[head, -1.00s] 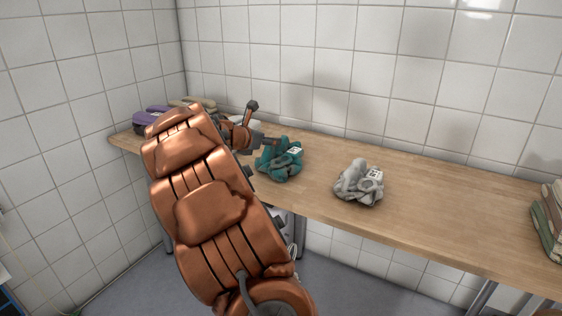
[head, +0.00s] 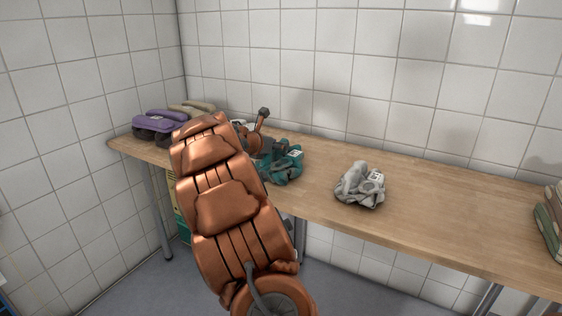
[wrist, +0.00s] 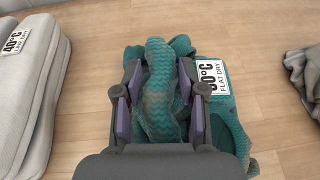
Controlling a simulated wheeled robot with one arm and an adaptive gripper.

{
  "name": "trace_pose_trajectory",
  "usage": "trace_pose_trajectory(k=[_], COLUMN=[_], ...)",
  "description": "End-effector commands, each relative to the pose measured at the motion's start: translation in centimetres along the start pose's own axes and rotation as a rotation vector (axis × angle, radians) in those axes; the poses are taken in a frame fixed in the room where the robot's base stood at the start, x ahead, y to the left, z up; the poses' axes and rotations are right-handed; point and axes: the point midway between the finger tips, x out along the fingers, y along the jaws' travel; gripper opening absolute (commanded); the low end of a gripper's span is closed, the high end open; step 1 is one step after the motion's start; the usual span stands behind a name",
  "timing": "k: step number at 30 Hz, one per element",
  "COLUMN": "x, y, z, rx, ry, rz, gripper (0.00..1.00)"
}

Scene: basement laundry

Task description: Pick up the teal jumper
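The teal jumper (head: 286,172) lies crumpled on the wooden worktop, with a white care tag facing up. In the wrist view the jumper (wrist: 160,62) fills the middle, and its tag reads "0°C FLAT DRY", the first digit hidden by a finger. My gripper (wrist: 160,85) is down over the jumper, its two fingers apart on either side of a raised teal fold. I see no clear squeeze on the cloth. In the head view my gripper (head: 268,152) is at the jumper's left side, partly hidden by my arm.
A grey crumpled garment (head: 360,186) lies to the right of the jumper on the worktop (head: 440,215). Purple (head: 160,122) and beige (head: 192,107) items sit at the left end. A folded pile (head: 552,220) is at the right edge. Tiled walls stand behind and left.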

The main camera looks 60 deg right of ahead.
Motion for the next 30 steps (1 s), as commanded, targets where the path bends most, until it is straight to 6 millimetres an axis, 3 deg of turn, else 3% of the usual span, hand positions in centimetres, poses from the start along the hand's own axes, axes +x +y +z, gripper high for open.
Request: trace_pose_trajectory(k=[1,10,30], x=[-0.01,-0.01,-0.09], y=[0.01,0.01,0.02], z=[-0.01,-0.03,0.14], rx=[0.0,0.0,0.0], ry=[0.0,0.0,0.0], rz=[0.0,0.0,0.0], gripper=[0.32,0.01,0.0])
